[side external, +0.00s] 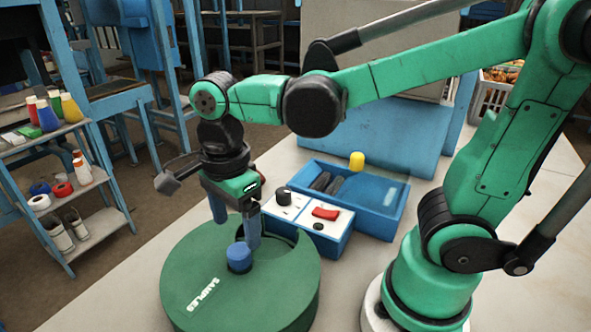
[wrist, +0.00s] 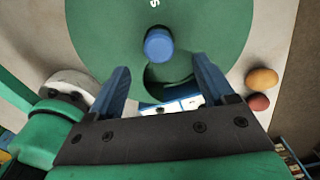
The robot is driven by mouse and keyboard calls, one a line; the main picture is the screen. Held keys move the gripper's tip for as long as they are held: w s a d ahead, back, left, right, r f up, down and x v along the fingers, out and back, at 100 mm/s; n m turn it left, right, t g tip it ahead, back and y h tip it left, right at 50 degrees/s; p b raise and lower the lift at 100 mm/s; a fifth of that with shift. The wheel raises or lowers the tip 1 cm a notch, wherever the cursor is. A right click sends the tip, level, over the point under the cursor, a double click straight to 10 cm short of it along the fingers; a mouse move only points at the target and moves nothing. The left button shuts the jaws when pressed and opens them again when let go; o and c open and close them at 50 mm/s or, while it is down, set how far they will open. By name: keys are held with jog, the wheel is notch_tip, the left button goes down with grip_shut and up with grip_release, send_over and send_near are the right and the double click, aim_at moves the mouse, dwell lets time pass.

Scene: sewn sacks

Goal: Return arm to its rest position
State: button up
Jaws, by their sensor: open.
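My green arm reaches out over a round green drum marked SAMPLES (side external: 285,285). My gripper (side external: 235,230) points down above the drum with its two blue fingers apart and nothing between them. A short blue cylinder (side external: 239,258) stands on the drum top, close to the fingertips. In the wrist view the gripper (wrist: 161,68) is open, and the blue cylinder (wrist: 159,45) shows just beyond the fingertips, apart from them. The drum (wrist: 100,35) fills the middle of that view and has a cut-out near the fingers.
A blue tray (side external: 385,217) and a white-topped box (side external: 340,228) with a red piece (side external: 326,213) and dark knob stand behind the drum. A shelf (side external: 105,215) with bottles stands left. An orange ball (wrist: 261,80) lies beside the drum.

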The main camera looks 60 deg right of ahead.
jog(key=shift+r, duration=0.1)
jog(key=n, duration=0.1)
jog(key=d+n+t, duration=0.1)
jog(key=n, duration=0.1)
jog(key=shift+w+d+n, duration=0.1)
jog(key=shift+d+n, duration=0.05)
jog(key=shift+n, duration=0.15)
jog(key=d+n+t, duration=0.1)
jog(key=n+t, duration=0.1)
jog(key=n, duration=0.3)
jog(key=d+n+t, duration=0.2)
jog(key=n, duration=0.4)
jog(key=w+d+n+t, duration=0.1)
jog(key=d+n+t, duration=0.1)
jog(key=n, duration=0.3)
jog(key=shift+d+r+n, duration=0.15)
jog(key=shift+r+n, duration=0.1)
jog(key=shift+n, duration=0.05)
